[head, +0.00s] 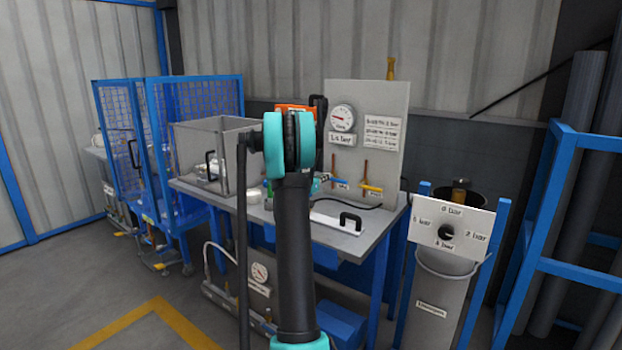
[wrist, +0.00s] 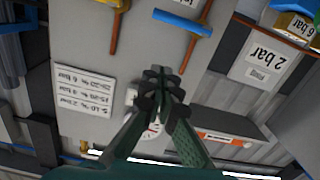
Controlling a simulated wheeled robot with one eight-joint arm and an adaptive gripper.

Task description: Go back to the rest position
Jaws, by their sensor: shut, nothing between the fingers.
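My gripper (wrist: 162,82) shows in the wrist view with its two fingertips together and nothing between them. It is in front of the grey gauge panel (wrist: 80,50) and looks apart from it, though I cannot tell the distance. The gauge (wrist: 154,131) on that panel is partly hidden behind the fingers. In the head view my arm stands upright in front of the workbench (head: 225,201), and I cannot make out the gripper there.
The panel (head: 368,100) stands at the bench's back with a gauge (head: 342,118) and valve handles. A white plate with a black handle (head: 338,222) lies on the bench. A grey cylinder (head: 437,295) stands to the right, a blue mesh cage (head: 200,98) to the left. Front-left floor is clear.

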